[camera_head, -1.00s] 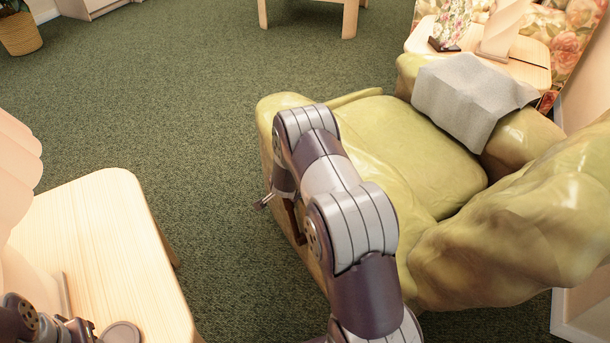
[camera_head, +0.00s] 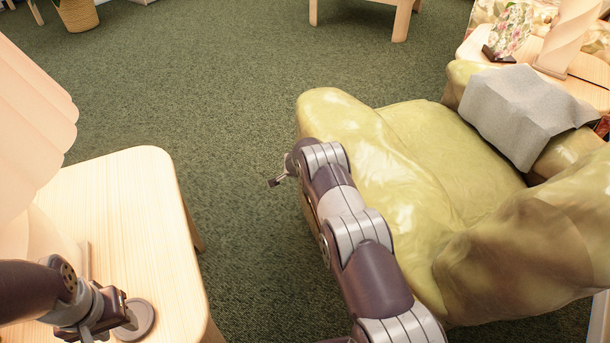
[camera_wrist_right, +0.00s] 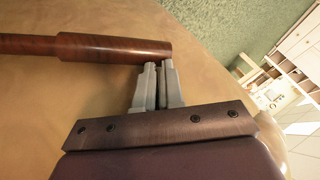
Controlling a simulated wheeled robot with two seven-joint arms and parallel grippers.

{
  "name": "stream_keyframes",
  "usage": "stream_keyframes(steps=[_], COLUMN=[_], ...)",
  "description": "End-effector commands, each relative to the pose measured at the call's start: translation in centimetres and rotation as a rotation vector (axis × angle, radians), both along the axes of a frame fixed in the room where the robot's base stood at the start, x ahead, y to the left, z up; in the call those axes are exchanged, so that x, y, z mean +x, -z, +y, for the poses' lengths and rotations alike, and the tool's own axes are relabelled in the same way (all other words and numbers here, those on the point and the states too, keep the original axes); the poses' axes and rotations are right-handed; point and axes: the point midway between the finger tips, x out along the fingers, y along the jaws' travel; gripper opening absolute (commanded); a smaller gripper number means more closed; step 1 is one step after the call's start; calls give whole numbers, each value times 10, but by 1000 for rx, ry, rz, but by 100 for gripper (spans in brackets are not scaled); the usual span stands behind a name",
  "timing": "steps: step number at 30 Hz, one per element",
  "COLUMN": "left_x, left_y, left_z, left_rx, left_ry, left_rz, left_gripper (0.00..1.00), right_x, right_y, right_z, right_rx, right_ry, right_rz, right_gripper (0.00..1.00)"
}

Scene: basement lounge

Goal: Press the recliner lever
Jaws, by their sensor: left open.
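The olive-green recliner (camera_head: 440,150) stands right of centre in the head view. Its lever (camera_wrist_right: 115,47), a reddish-brown wooden handle, lies across the upper left of the right wrist view, against the recliner's tan side. My right gripper (camera_wrist_right: 160,72) has its grey fingers together just below the lever's free end. They overlap its lower edge in the picture; whether they touch is unclear. In the head view my right arm hides most of the lever, and the right gripper (camera_head: 279,180) shows beside the recliner's front. My left gripper (camera_head: 105,322) is open at the lower left, over the side table.
The light wooden side table (camera_head: 120,210) carries a pleated lamp (camera_head: 35,120) and a round grey disc (camera_head: 136,320) near my left gripper. Green carpet (camera_head: 230,110) lies open between table and recliner. A grey cloth (camera_head: 525,110) covers the recliner's far arm.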

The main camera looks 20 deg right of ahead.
Motion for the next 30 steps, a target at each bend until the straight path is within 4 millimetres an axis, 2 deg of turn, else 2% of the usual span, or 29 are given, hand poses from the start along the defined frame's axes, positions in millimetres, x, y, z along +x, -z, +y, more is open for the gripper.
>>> stream_keyframes(steps=[1, 4, 20, 26, 30], left_x=[0, 0, 0, 0, 0], left_y=[7, 11, 14, 3, -10], left_z=[0, 0, 0, 0, 0], left_rx=[0, 0, 0, 0, 0], left_ry=[0, 0, 0, 0, 0], left_rz=[0, 0, 0, 0, 0], left_gripper=[43, 43, 43, 43, 43], right_x=[1, 3, 3, -4, -17], right_y=[8, 11, 17, 3, -20], right_z=[-1, -1, -2, 2, 11], right_rx=[1, 1, 3, -1, -2], right_ry=[0, 0, 0, 0, -4], right_rz=[0, 1, 6, 8, 6], right_gripper=[0, 0, 0, 0, 0])
